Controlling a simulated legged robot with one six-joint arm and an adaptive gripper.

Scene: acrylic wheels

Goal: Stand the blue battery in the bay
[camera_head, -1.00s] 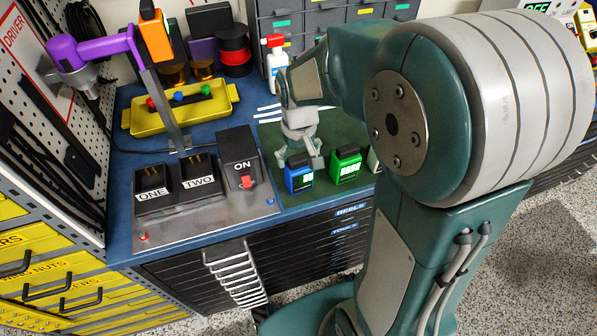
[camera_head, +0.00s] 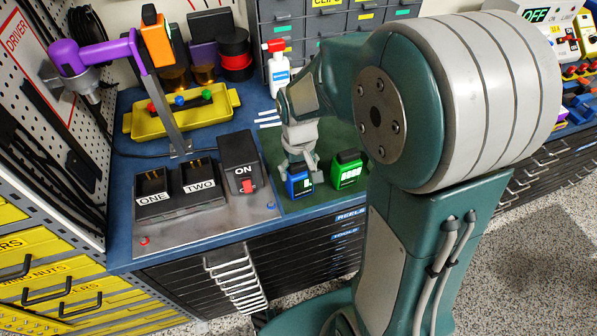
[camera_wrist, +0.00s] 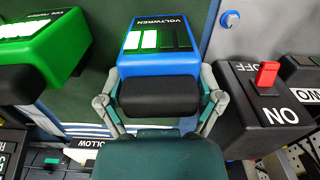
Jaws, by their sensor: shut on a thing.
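The blue battery (camera_head: 299,185) stands on the green mat near the bench's front edge. In the wrist view its blue face (camera_wrist: 160,45) shows "VOLTWREN" and white bars, with a black top (camera_wrist: 160,97) between the fingers. My gripper (camera_head: 299,168) is above it, shut on that black top. I cannot tell whether the battery is clear of the mat. The charger's bays, marked ONE (camera_head: 151,184) and TWO (camera_head: 199,174), are to the left on a grey metal plate; both look empty.
A green battery (camera_head: 346,172) stands close right of the blue one.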

